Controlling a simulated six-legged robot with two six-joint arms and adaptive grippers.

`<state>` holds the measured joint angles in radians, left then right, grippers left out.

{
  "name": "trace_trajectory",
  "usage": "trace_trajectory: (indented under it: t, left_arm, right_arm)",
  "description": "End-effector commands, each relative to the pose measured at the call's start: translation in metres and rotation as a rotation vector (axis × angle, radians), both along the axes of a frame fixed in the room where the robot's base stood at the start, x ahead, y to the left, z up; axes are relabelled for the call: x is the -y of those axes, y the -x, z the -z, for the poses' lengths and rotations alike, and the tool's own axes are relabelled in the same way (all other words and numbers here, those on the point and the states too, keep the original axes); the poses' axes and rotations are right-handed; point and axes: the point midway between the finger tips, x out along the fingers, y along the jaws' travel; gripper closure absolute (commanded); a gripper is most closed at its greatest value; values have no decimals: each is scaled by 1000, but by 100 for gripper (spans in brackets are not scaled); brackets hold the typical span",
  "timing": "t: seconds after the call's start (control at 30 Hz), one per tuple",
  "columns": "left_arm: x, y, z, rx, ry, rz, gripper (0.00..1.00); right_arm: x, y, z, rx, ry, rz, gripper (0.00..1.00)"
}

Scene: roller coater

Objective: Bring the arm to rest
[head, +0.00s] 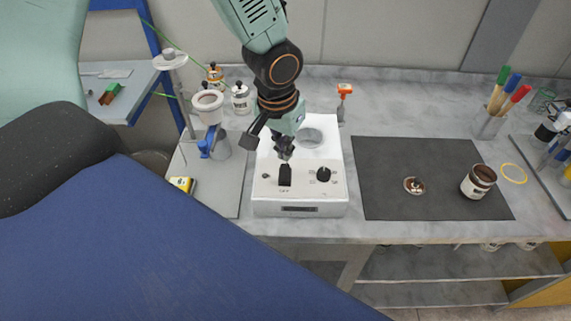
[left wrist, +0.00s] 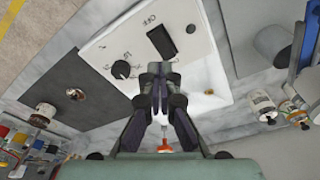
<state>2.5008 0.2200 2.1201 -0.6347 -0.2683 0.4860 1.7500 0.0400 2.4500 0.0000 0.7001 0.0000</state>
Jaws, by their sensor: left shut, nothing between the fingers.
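My left gripper (head: 284,152) hangs over the white roller coater (head: 298,209), above its front panel. Its fingers are shut and hold nothing. The left wrist view also shows the shut gripper (left wrist: 158,85) in front of the white panel. A black switch (head: 285,175) and a round black knob (head: 323,174) sit on the panel. The switch (left wrist: 161,41) and the knob (left wrist: 121,69) show apart from the fingertips in the left wrist view. I cannot tell the height of the fingertips above the panel. My right gripper is not in view.
A dark mat (head: 385,190) right of the machine holds a jar (head: 478,182) and a small round lid (head: 414,186). A stand with a cup (head: 207,105) is at left. An orange-topped item (head: 344,92) stands behind the machine. A pen cup (head: 489,122) stands at right.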

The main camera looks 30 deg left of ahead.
Motion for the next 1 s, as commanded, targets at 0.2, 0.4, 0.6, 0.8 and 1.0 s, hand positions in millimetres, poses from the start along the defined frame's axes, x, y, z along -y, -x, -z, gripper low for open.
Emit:
trace_trajectory:
  t: [0.2,0.4,0.6,0.8,1.0]
  left_arm:
    - [0,0,-13,0,0,0,100]
    - [0,0,-12,0,0,0,100]
    - [0,0,-12,0,0,0,100]
    - [13,18,17,-32,35,9,100]
    - [43,81,91,-92,119,4,100]
  right_arm:
    - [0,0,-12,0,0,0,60]
    - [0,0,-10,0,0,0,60]
    - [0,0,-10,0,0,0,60]
    - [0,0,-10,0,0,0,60]
    - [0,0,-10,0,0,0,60]
